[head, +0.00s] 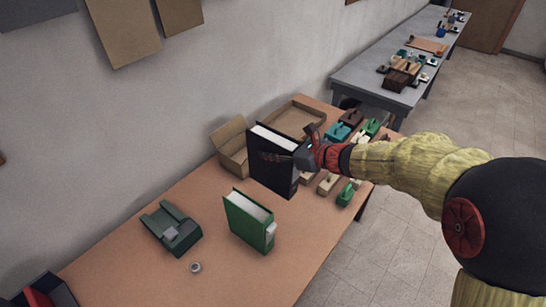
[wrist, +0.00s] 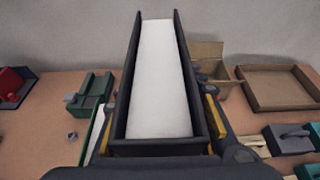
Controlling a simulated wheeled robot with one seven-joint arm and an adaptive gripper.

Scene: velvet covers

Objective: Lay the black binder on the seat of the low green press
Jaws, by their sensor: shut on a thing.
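The black binder (head: 268,170) stands upright with its white page block showing on top. My gripper (head: 297,156) is shut on it from the right in the head view. In the wrist view the binder (wrist: 160,85) fills the middle, with a finger along each side. I cannot tell whether its lower edge clears the table. The low green press (head: 172,230) lies on the table to the left of the binder, its seat bare apart from a small grey piece. It also shows at the left of the wrist view (wrist: 92,92).
A small grey ring (head: 196,267) lies in front of the press. An open cardboard box (head: 229,150) and a shallow tray (head: 296,117) are behind. Several small blocks crowd the table's right end.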

